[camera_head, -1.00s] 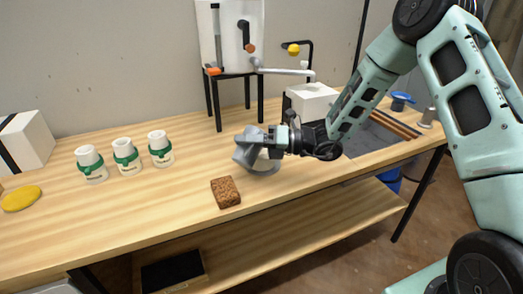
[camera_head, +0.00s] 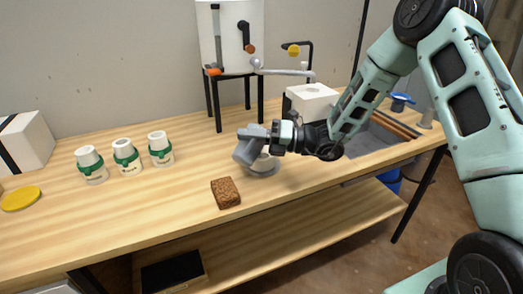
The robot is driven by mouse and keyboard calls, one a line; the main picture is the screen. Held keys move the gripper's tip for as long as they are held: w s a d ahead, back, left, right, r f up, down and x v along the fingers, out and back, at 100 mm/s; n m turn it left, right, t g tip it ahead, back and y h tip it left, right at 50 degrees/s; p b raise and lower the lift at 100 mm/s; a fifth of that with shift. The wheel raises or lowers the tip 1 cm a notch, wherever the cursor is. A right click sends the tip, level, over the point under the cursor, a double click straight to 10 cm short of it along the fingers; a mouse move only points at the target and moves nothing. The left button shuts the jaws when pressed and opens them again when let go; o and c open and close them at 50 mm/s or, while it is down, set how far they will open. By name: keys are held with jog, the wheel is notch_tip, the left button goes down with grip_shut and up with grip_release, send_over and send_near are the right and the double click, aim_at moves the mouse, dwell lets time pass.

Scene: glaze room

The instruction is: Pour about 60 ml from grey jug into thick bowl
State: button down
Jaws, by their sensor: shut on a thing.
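The grey jug (camera_head: 248,150) is held above the worktop, clearly tilted with one end pointing down and left. My gripper (camera_head: 274,136) is shut on the jug from its right side. The thick bowl (camera_head: 264,170), a grey round vessel, stands on the wooden table just below and right of the jug, partly hidden by the jug and gripper. The jug's lower end is over or close to the bowl's left side; I cannot tell which. No stream of liquid can be made out, and the bowl's inside is too small to read.
A brown sponge-like block (camera_head: 226,192) lies left of and nearer than the bowl. Several white jars with green labels (camera_head: 127,156) stand at left. A white tank on a black stand (camera_head: 232,40) rises behind, and a white box (camera_head: 312,100) stands behind my gripper.

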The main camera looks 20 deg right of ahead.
jog(key=shift+s+d, duration=0.15)
jog(key=shift+s, duration=0.25)
dwell(0.3)
jog(key=shift+w+d+f+m+t+y+b, duration=0.1)
jog(key=shift+d+m+t+y+b, duration=0.1)
jog(key=shift+m+b, duration=0.2)
jog(key=shift+w+d+m+t+y+b, duration=0.1)
jog(key=shift+d+m+y+b, duration=0.15)
jog(key=shift+m, duration=0.25)
dwell(0.8)
jog(key=shift+s+a+r+n+p, duration=0.1)
jog(key=shift+a+r+n+p, duration=0.2)
jog(key=shift+p, duration=0.2)
jog(key=n+h, duration=0.1)
jog(key=s+a+f+n+g+p, duration=0.1)
jog(key=n, duration=0.1)
jog(key=a+n+h, duration=0.1)
jog(key=n, duration=0.1)
jog(key=shift+s+f+h, duration=0.25)
jog(key=shift+s+h, duration=0.1)
jog(key=shift+s, duration=0.05)
